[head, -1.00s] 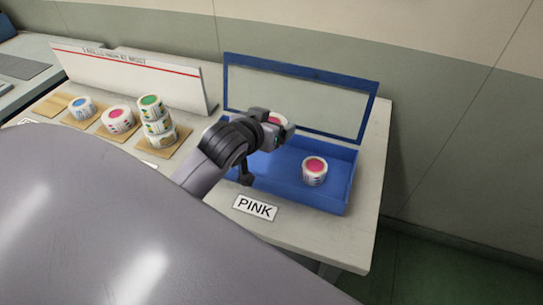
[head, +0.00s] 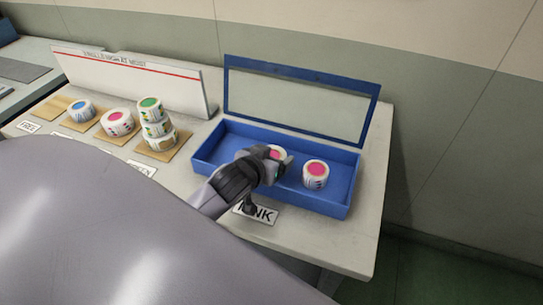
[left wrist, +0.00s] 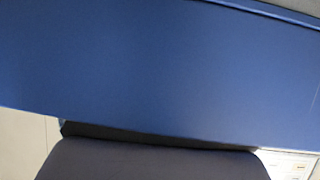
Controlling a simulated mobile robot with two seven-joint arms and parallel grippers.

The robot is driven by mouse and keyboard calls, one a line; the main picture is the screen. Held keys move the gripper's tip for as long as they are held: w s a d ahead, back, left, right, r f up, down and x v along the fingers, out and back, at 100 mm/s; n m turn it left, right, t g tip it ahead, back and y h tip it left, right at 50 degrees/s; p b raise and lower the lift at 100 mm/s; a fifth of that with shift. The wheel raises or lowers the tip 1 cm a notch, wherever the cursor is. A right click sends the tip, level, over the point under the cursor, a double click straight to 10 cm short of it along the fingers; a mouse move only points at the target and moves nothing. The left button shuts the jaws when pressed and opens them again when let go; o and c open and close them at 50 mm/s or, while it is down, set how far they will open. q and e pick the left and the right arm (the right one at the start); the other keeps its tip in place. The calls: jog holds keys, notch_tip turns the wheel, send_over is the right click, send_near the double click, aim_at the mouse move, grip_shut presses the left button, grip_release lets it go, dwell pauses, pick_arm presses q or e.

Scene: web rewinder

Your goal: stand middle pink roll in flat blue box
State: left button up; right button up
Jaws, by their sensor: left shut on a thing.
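My left gripper (head: 274,162) is shut on a pink roll (head: 277,152), in or just over the middle of the flat blue box (head: 342,203). The gripper partly hides this roll, so I cannot tell whether it touches the box floor. A second pink roll (head: 316,174) stands upright in the box just to the right. The left wrist view shows mostly the box's blue surface (left wrist: 150,65), and the held roll is not visible there. My right gripper is not in view.
The box's clear lid (head: 295,95) stands open behind it. A PINK label (head: 262,214) lies in front, partly covered by my gripper.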

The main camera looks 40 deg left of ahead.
pick_arm(q)
jog(key=o, duration=1)
jog(key=shift+f, duration=0.1)
jog(key=v, duration=1.2)
jog(key=shift+p, duration=0.35)
jog(key=shift+s+a, duration=0.1)
